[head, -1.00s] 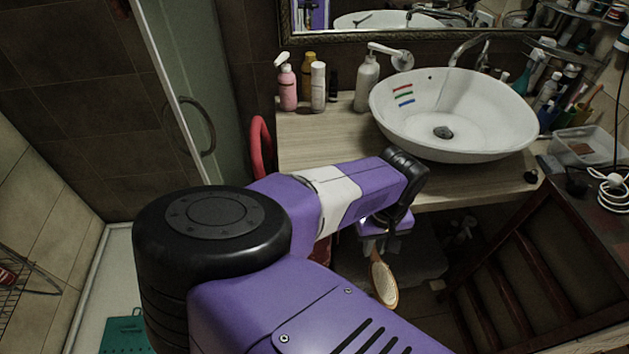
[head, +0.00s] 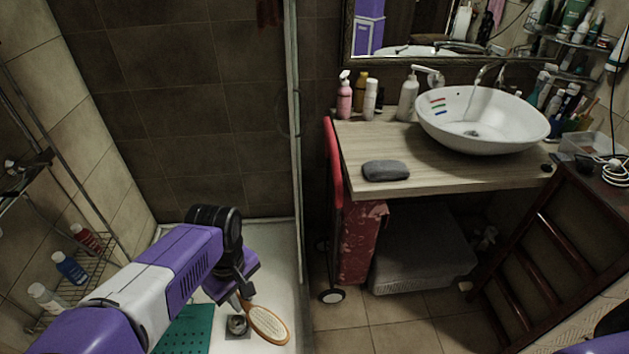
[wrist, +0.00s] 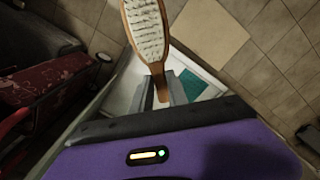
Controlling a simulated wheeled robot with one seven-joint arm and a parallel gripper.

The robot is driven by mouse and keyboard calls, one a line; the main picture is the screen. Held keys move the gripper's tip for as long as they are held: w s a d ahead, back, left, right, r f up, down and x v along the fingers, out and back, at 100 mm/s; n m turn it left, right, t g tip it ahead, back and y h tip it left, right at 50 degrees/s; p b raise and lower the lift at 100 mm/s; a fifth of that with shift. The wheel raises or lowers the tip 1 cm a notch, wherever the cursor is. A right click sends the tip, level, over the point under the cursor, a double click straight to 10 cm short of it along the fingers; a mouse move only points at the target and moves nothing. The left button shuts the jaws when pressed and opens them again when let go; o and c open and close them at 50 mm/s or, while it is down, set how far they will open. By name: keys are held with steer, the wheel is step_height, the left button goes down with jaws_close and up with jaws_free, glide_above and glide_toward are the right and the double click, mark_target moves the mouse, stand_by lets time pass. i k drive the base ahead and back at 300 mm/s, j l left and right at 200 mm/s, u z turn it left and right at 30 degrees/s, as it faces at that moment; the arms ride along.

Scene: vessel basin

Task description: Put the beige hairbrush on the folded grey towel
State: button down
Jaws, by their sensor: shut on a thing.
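The beige hairbrush (head: 266,325), with a wooden rim, hangs from my gripper (head: 240,298) above the shower tray at lower left in the head view. In the wrist view my gripper (wrist: 163,90) is shut on the brush handle, and the bristle side of the hairbrush head (wrist: 146,30) faces the camera. The folded grey towel (head: 386,170) lies on the front left part of the wooden counter in the head view, well to the right of and beyond my gripper. I cannot make out the towel in the wrist view.
The counter (head: 450,176) carries a white basin (head: 480,130) and several bottles at the back. A red folded cart (head: 333,190) stands at its left end. A glass shower edge (head: 297,150) rises between my arm and the counter. A green mat (head: 188,328) lies below.

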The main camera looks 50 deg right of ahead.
mark_target(387, 164)
steer(key=u, duration=0.45)
steer(key=l+u, duration=0.1)
steer(key=u, duration=0.35)
steer(key=l+u, duration=0.1)
steer(key=u, duration=0.8)
steer(key=l+u, duration=0.1)
steer(key=u, duration=0.8)
steer(key=k+l+z, duration=0.15)
steer(key=z, duration=1.2)
